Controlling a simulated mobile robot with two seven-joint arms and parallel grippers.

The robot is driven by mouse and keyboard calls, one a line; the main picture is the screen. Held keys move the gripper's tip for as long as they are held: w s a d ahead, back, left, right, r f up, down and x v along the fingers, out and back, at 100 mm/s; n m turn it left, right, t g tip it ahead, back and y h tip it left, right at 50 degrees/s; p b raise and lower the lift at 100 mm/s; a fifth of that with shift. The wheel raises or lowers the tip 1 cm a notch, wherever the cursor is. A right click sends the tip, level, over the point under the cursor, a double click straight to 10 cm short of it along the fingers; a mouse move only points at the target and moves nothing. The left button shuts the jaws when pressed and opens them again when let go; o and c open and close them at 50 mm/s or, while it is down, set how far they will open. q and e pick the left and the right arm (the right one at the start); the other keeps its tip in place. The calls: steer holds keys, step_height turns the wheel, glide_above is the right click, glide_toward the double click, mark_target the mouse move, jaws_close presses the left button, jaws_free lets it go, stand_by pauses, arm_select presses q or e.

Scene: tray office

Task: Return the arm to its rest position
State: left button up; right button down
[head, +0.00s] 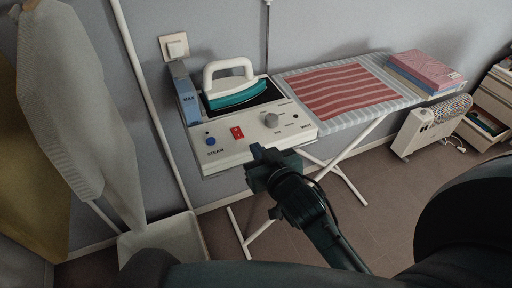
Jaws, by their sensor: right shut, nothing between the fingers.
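My right gripper (264,154) is shut and empty. It is at the front edge of the white steam station (225,158), below its dial; I cannot tell whether it touches the station. The right arm (318,222) reaches up to it from the bottom of the view. My left gripper is not in view.
A teal and white iron (236,97) rests on the station. The ironing board (376,112) carries a red striped cloth (336,92) and stacked folded cloths or books (425,70). A white heater (430,126) and a drawer unit (490,108) stand right. Floor (390,205) is clear centre right.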

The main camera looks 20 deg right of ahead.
stand_by(0.3)
steer(key=s+a+f+n+g+y, duration=0.2)
steer(key=s+f+g, duration=0.2)
steer(key=s+f, duration=1.1)
step_height(320, 180, down, 4)
steer(key=shift+s+r+g, duration=0.15)
steer(key=shift+r+g, duration=0.05)
steer(key=shift+g, duration=0.1)
stand_by(0.7)
